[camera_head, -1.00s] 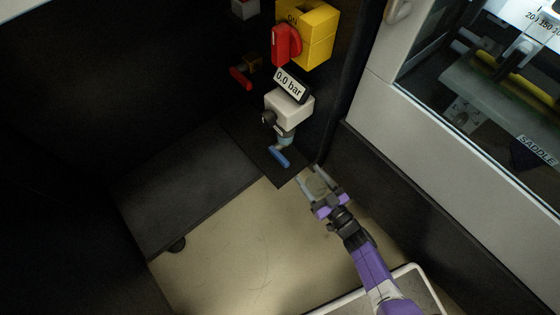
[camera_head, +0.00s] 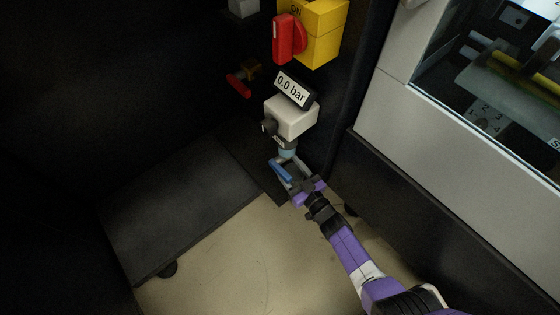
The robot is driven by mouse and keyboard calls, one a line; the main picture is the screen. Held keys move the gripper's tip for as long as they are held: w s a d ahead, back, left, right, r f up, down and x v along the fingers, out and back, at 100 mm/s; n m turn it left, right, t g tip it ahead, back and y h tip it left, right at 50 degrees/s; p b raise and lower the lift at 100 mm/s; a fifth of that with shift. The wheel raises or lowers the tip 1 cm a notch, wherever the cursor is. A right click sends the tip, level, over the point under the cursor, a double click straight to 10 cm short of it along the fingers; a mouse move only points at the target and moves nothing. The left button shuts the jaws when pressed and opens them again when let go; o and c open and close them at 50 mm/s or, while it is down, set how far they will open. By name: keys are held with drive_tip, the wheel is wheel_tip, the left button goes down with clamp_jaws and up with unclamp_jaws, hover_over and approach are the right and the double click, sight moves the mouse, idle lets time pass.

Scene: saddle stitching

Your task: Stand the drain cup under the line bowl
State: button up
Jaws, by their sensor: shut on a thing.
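The line bowl (camera_head: 287,153) is a small bluish bowl under the white air unit (camera_head: 291,117) with the 0.0 bar display. A blue lever (camera_head: 281,172) hangs just below it. My gripper (camera_head: 289,169) is directly below the bowl in the picture, its fingers on either side of the lever. It is shut on the drain cup (camera_head: 299,184), a small greyish cup mostly hidden by the lever and fingers. I cannot tell the gap between cup and bowl, or whether the cup touches the surface beneath.
A yellow switch box (camera_head: 322,34) with a red knob is above the air unit. A red lever (camera_head: 239,85) is to its left. A dark platform (camera_head: 185,210) lies at left. A glazed machine (camera_head: 420,120) stands at right. Pale floor is clear in front.

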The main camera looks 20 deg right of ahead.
sight(299, 182)
drive_tip(key=shift+w+a, duration=0.1)
drive_tip(key=shift+w, duration=0.35)
drive_tip(key=w+b, duration=0.1)
drive_tip(key=w+f+b, duration=0.1)
drive_tip(key=w+b, duration=0.1)
drive_tip(key=w, duration=0.1)
drive_tip(key=shift+a+f, duration=0.15)
drive_tip(key=shift+a, duration=0.25)
drive_tip(key=shift+f, duration=0.2)
drive_tip(key=shift+r, duration=0.15)
drive_tip(key=o, duration=1.5)
drive_tip(key=s+p, duration=0.1)
drive_tip(key=s, duration=0.2)
drive_tip(key=s+d+p, duration=0.1)
drive_tip(key=s+p, duration=0.1)
drive_tip(key=s, duration=0.2)
drive_tip(key=s+d+p, duration=0.1)
drive_tip(key=s, duration=0.2)
drive_tip(key=shift+s, duration=0.25)
drive_tip(key=shift+s+d, duration=0.15)
drive_tip(key=shift+s, duration=0.55)
